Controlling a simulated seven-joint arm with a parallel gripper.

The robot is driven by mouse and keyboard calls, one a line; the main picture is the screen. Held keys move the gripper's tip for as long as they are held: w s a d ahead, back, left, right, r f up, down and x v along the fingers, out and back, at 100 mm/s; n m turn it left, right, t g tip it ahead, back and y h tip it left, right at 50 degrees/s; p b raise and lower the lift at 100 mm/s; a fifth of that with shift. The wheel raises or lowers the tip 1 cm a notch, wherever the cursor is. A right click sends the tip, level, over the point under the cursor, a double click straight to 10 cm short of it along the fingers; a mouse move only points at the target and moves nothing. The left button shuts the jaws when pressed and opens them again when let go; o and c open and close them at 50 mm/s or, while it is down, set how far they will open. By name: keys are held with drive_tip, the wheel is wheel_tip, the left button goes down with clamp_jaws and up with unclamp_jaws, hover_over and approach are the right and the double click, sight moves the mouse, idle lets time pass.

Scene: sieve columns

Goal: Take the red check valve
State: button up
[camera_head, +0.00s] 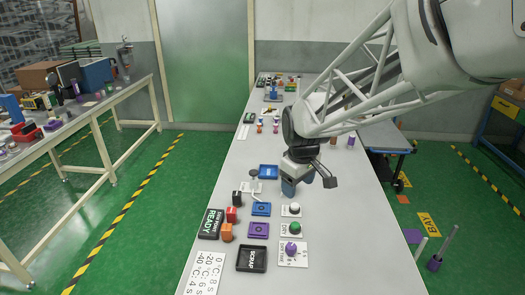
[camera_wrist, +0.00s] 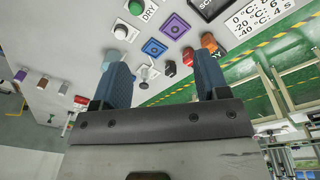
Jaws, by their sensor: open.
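In the wrist view the red piece (camera_wrist: 188,57) shows between the fingers, nearer the right one. My gripper (camera_head: 297,183) is above the table, to the right of and farther back than the red piece. Its blue fingers are spread in the wrist view (camera_wrist: 163,74), with nothing held between them.
A metallic fixture (camera_head: 254,175) stands behind the red piece. The table's front right is clear.

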drive_tip(key=w+a+f+n, duration=0.4)
drive_tip(key=w+a+f, duration=0.4)
drive_tip(key=a, duration=0.2)
drive_tip(key=n+g, duration=0.1)
drive_tip(key=n, duration=0.4)
hover_over(231, 210)
wheel_tip(231, 210, down, 12)
drive_tip(key=shift+d+r, duration=0.1)
drive_tip(key=shift+r, duration=0.15)
drive_tip(key=shift+f, duration=1.25)
drive_tip(key=shift+f, duration=2.6)
